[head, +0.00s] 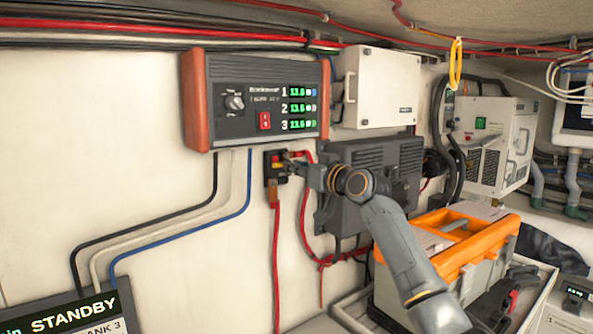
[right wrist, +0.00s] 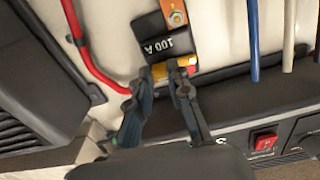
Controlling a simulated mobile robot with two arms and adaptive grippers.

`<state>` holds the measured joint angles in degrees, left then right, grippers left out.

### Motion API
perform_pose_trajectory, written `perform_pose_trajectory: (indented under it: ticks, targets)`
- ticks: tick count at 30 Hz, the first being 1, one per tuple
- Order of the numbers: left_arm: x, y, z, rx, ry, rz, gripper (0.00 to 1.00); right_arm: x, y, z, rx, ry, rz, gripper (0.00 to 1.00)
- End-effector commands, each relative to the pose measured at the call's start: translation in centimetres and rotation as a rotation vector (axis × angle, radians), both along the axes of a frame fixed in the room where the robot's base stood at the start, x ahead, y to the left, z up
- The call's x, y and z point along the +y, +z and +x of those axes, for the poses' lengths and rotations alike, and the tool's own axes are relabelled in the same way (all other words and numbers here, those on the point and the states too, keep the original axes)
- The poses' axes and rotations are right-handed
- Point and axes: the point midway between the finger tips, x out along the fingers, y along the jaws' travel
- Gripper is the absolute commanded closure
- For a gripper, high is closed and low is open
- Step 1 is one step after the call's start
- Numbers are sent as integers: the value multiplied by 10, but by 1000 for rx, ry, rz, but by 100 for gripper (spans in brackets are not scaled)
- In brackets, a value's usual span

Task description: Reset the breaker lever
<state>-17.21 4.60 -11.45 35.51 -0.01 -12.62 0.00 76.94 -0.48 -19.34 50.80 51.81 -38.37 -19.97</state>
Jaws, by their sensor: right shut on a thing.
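The breaker (head: 271,180) is a small black block on the white wall below the charger panel, with a copper terminal at its lower end. In the right wrist view the breaker (right wrist: 166,43) is marked "100 A" and appears upside down. My left gripper is not in view.
The charger panel (head: 262,92) with a red switch (head: 265,121) sits just above the breaker. A red cable (head: 277,260) hangs below it. A dark finned box (head: 372,170) and an orange-topped case (head: 455,235) stand to the right. The wall left of the breaker is mostly clear.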

Motion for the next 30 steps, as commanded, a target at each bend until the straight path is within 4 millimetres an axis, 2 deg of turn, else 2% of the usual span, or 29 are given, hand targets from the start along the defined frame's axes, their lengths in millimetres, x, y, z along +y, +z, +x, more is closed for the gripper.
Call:
perform_pose_trajectory:
  ticks: [20,21,24,30]
  targets:
    - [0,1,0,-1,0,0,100,-1,3,0,-44,-1,-63,100]
    - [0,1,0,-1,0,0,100,-1,3,0,-45,-1,-62,80]
    - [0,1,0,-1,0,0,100,-1,3,0,-45,-1,-62,59]
    - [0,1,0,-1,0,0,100,0,3,0,-44,-1,-61,58]
